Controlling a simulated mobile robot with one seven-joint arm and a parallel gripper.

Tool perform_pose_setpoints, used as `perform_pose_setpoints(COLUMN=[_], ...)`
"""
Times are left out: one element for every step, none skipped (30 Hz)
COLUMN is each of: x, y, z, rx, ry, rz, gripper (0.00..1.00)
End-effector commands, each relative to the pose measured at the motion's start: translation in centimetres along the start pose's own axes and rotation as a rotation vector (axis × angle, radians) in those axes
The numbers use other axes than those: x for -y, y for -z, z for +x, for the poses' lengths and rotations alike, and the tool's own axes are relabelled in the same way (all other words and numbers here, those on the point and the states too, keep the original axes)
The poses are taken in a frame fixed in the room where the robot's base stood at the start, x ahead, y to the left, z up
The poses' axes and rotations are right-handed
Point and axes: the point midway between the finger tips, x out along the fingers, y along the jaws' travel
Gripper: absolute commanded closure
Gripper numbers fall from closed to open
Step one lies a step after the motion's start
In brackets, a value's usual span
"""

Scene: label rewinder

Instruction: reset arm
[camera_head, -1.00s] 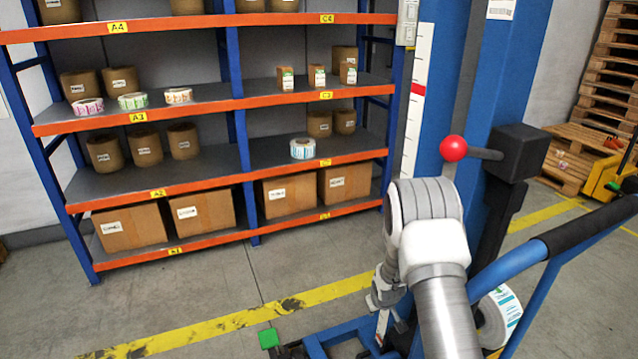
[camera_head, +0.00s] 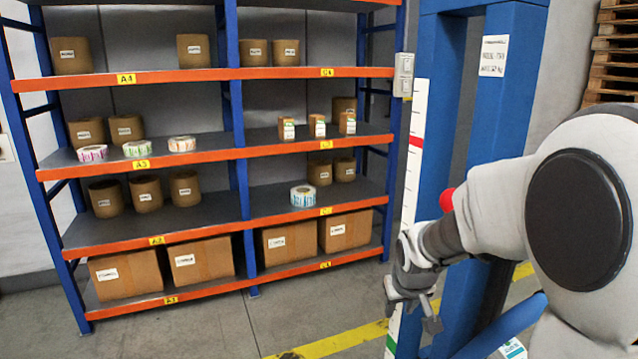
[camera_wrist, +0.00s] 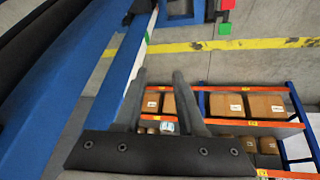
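My gripper (camera_head: 418,312) hangs at the lower right of the head view, in front of the blue lift column (camera_head: 461,150). My arm reaches to it from the right edge. In the wrist view my gripper (camera_wrist: 161,78) has two dark fingers spread apart, with nothing between them but the distant shelf. It is open and empty. Part of the lift column is hidden behind my arm. A white label roll with teal print (camera_head: 513,349) shows only in part at the bottom, below my arm.
A blue and orange shelf rack (camera_head: 200,75) stands at the left with rolls and cartons (camera_head: 125,274). A red knob (camera_head: 447,199) sits on the column beside my arm. A yellow line (camera_head: 345,341) crosses the floor. Wooden pallets (camera_head: 612,50) are stacked at the far right.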

Motion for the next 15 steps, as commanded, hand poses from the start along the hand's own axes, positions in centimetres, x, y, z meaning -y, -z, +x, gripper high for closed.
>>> perform_pose_setpoints(x=[0.0, 0.1, 0.1, 0.2, 0.2, 0.3, 0.4, 0.4, 0.5, 0.6, 0.6, 0.8, 0.8, 0.9, 1.0], y=[-0.3, -0.6, -1.0, -1.3, -1.6, -2.1, -2.5, -2.9, -3.4, -3.8, -4.2, -4.9, -5.3, -5.8, -6.5], z=[-1.6, -2.5, -3.6, -4.3, -5.1, -6.2, -6.9, -7.7, -8.6, -9.3, -10.0, -10.9, -11.6, -12.2, -13.0], rx=[-0.008, -0.008, -0.01, -0.009, -0.011, -0.011, -0.012, -0.013, -0.014, -0.014, -0.016, -0.016, -0.017, -0.016, -0.018], ry=[0.001, 0.002, 0.004, 0.005, 0.007, 0.009, 0.01, 0.011, 0.013, 0.015, 0.016, 0.018, 0.019, 0.021, 0.024], rz=[0.008, 0.012, 0.018, 0.023, 0.027, 0.033, 0.038, 0.042, 0.048, 0.052, 0.056, 0.061, 0.065, 0.069, 0.075], gripper=[0.6, 0.6, 0.6, 0.6, 0.6, 0.6, 0.6, 0.6, 0.6, 0.6, 0.6, 0.6, 0.6, 0.6, 0.6])
